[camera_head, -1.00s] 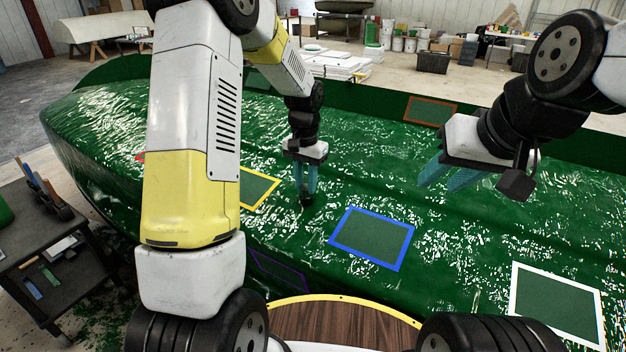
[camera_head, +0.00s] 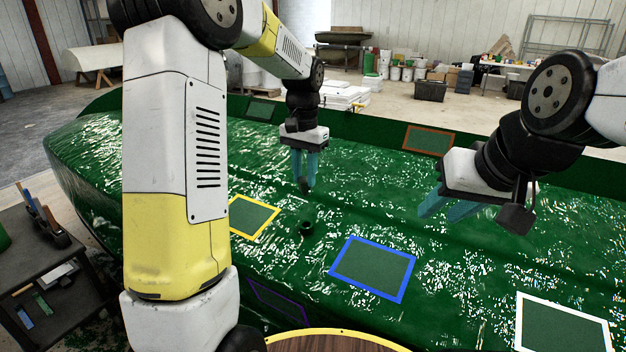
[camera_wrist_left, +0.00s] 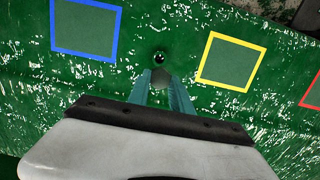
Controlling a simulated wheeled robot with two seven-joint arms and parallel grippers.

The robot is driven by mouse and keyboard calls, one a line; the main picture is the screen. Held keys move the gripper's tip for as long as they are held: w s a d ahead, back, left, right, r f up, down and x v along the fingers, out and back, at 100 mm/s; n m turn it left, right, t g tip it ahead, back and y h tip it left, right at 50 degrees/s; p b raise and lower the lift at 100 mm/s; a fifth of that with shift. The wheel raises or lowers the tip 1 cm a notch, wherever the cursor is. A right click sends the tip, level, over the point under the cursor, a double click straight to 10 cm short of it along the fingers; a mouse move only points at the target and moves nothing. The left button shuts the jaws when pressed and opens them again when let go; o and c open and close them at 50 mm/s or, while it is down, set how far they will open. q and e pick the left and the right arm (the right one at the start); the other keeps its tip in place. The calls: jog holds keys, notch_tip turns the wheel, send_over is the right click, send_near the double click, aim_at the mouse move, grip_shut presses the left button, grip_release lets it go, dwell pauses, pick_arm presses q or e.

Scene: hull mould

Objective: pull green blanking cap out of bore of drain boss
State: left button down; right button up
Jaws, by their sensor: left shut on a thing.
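The drain boss (camera_head: 306,228) is a short dark green ring standing on the green hull between the yellow and blue frames. Its dark bore shows in the left wrist view (camera_wrist_left: 159,58). My left gripper (camera_head: 304,182) is above the boss and apart from it, fingers pointing down. It is shut on the blanking cap (camera_head: 304,187), a small piece that looks dark in the head view and grey-green between the fingertips in the left wrist view (camera_wrist_left: 159,77). The cap is clear of the bore. My right gripper (camera_head: 446,208) is open and empty above the hull, to the right.
The glossy green hull mould (camera_head: 480,270) carries flat coloured frames: yellow (camera_head: 232,224), blue (camera_head: 338,254), white (camera_head: 519,330) and brown (camera_head: 405,138). A dark tool cart (camera_head: 60,320) stands at the left. The air around my left gripper looks free.

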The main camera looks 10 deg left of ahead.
aim_at(303, 180)
pick_arm(q)
jog(key=shift+s+r, duration=0.1)
jog(key=shift+r, duration=0.45)
jog(key=shift+s+a+r, duration=0.1)
jog(key=shift+r, duration=0.65)
jog(key=shift+s+a+r, duration=0.1)
jog(key=shift+r, duration=0.65)
